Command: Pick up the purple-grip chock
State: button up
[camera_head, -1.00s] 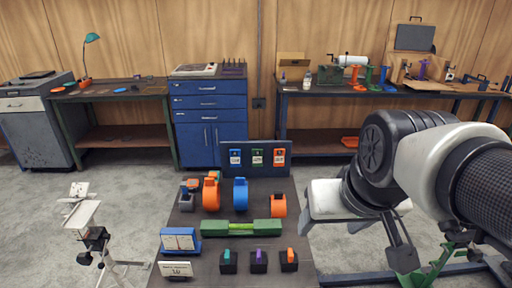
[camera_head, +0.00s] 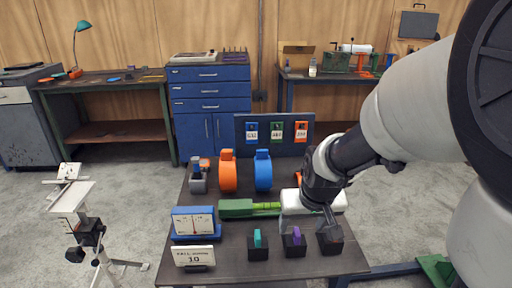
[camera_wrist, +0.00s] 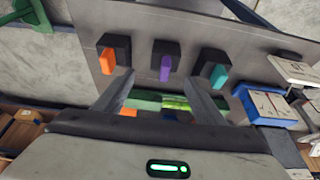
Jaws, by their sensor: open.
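The purple-grip chock (camera_head: 297,236) is a black block with a purple upright grip. It stands in the middle of the front row on the dark table. In the wrist view its purple grip (camera_wrist: 166,68) shows between the fingertip lines, apart from both fingers. My gripper (camera_head: 310,226) is open and empty, above and just behind the front row of chocks; its fingers (camera_wrist: 158,78) also show in the wrist view. One finger partly covers the right-hand chock in the head view.
A teal-grip chock (camera_head: 258,241) stands left of the purple one and an orange-grip chock (camera_wrist: 107,60) on its other side. A blue gauge (camera_head: 193,222) and a white number card (camera_head: 194,256) are at front left. A green level (camera_head: 236,208) and upright clamps (camera_head: 228,172) lie behind.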

aim_at(294, 235)
jog(key=b+x, duration=0.1)
jog(key=x, duration=0.2)
jog(key=shift+w+f, duration=0.1)
jog(key=shift+f, duration=0.15)
jog(key=shift+a+b+x, duration=0.2)
jog(key=shift+b+x, duration=0.35)
jog(key=shift+x, duration=0.8)
jog(key=shift+a+b+x, duration=0.15)
jog(key=shift+b+x, duration=0.4)
jog(key=shift+x, duration=0.75)
jog(key=shift+w+r, duration=0.1)
jog(key=shift+c, duration=0.4)
jog(key=c, duration=1.2)
jog(key=shift+r, duration=0.1)
